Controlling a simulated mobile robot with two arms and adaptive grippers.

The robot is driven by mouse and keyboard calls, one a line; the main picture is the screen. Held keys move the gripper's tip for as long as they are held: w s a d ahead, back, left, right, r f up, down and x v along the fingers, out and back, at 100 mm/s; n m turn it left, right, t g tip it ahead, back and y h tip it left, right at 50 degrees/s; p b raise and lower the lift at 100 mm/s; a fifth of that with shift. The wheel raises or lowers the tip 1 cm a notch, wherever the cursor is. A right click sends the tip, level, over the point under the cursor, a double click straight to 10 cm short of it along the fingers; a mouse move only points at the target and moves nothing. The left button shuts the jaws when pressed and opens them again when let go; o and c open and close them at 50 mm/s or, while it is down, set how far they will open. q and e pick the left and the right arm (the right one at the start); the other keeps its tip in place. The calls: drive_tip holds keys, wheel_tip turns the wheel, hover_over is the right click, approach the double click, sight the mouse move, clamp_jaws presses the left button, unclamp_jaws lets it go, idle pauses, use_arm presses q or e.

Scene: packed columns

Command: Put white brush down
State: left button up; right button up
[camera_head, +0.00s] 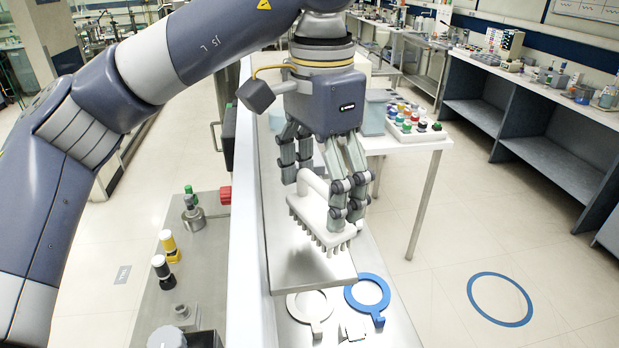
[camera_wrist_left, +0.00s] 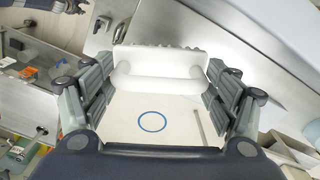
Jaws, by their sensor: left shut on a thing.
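The white brush (camera_head: 322,222) has a looped handle and stubby bristles that point down in the head view. My left gripper (camera_head: 330,195) is shut on its handle and holds it over a grey metal plate (camera_head: 300,268). I cannot tell for sure whether the bristles touch the plate. In the left wrist view the white brush (camera_wrist_left: 160,62) lies between the fingers, its handle toward the camera.
A blue ring (camera_head: 367,292) and a white ring (camera_head: 310,306) lie in front of the plate. A rack of colored caps (camera_head: 412,122) stands on a white table behind. Bottles (camera_head: 168,245) stand on the left bench. A blue circle (camera_head: 500,299) marks the floor at right.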

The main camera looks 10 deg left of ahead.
sight(311, 193)
use_arm(q)
drive_tip(key=w, duration=0.1)
drive_tip(key=w+a, duration=0.1)
drive_tip(key=shift+w+a+p, duration=0.2)
drive_tip(key=shift+w+p, duration=0.1)
drive_tip(key=shift+p, duration=0.1)
drive_tip(key=shift+w+a, duration=0.2)
drive_tip(key=shift+w, duration=0.1)
drive_tip(key=f+p, duration=0.2)
drive_tip(key=f, duration=0.1)
drive_tip(key=shift+w+a+f, duration=0.1)
drive_tip(key=shift+w, duration=0.1)
drive_tip(key=shift+f, duration=0.25)
drive_tip(key=shift+f, duration=0.1)
drive_tip(key=shift+s+f, duration=0.1)
drive_tip(key=shift+f, duration=0.05)
drive_tip(key=o, duration=0.9)
drive_tip(key=shift+o, duration=0.2)
